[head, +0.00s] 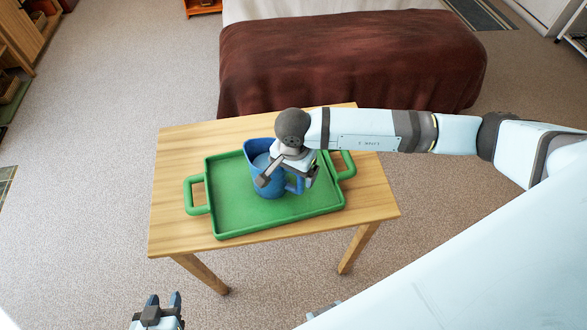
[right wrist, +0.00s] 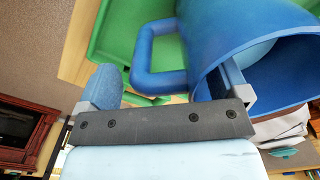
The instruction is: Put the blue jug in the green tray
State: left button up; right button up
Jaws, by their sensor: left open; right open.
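One finger is at the jug's mouth, apparently inside the rim; the other is apart, beyond the handle. My left gripper (head: 162,303) is open and empty at the bottom left, away from the table.
The tray lies on a small wooden table (head: 180,150) and has a raised handle at each end. A bed with a brown cover (head: 350,60) stands behind the table. Open carpet (head: 80,180) lies to the left.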

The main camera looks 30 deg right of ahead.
jog(key=shift+r, duration=0.65)
notch_tip(320, 180, up, 11)
jog(key=b, duration=0.2)
